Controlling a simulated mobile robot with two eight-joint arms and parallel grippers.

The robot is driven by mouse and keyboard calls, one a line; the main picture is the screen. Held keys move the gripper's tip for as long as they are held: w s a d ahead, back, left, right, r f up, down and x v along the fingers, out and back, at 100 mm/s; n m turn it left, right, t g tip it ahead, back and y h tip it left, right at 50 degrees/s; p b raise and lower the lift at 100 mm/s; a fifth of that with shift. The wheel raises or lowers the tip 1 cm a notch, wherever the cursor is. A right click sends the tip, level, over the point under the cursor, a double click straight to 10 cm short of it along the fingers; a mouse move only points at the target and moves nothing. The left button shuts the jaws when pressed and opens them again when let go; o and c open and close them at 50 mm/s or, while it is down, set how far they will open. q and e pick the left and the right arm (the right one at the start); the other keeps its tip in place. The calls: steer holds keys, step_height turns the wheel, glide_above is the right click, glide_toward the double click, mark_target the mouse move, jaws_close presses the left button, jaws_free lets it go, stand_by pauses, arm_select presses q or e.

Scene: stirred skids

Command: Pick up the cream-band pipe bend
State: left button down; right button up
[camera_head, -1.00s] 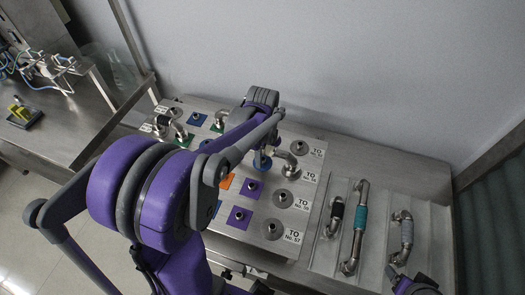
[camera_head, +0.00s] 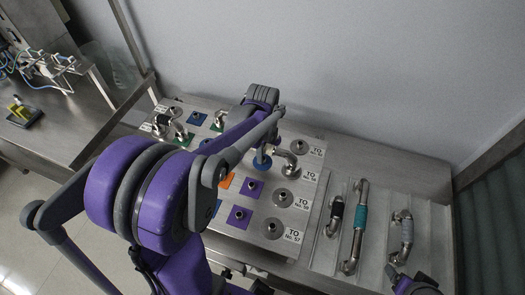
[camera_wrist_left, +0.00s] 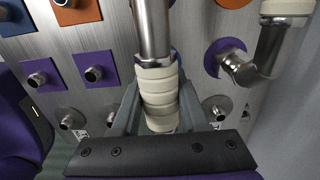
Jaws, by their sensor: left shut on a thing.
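In the left wrist view my left gripper (camera_wrist_left: 160,112) is shut on the cream-band pipe bend (camera_wrist_left: 158,82). Its fingers lie on both sides of the ribbed cream band. A bare steel tube runs up from the band, out of the top of the view. Whether the bend's ends touch the panel cannot be made out. In the head view my left arm reaches over the panel, and a steel elbow (camera_head: 287,157) shows beside its end. The arm hides the cream band there.
The steel panel (camera_head: 315,190) carries round ports and coloured square plates. Another cream-banded pipe with a steel elbow (camera_wrist_left: 258,65) stands close on the right in the wrist view. Black-band (camera_head: 335,216), teal-band (camera_head: 358,220) and grey-band (camera_head: 402,235) pipes lie on the right tray.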

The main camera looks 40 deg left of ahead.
arm_select(q)
step_height(320, 180, up, 10)
steer(key=shift+f, duration=0.2)
arm_select(e)
steer(key=shift+w+r, duration=0.15)
steer(key=shift+r, duration=0.25)
arm_select(q)
steer(key=shift+r+p, duration=0.55)
steer(key=shift+r, duration=0.15)
steer(key=shift+f, duration=0.1)
arm_select(e)
steer(key=shift+w+r, duration=0.3)
steer(key=shift+r, duration=0.1)
steer(key=shift+s, duration=0.15)
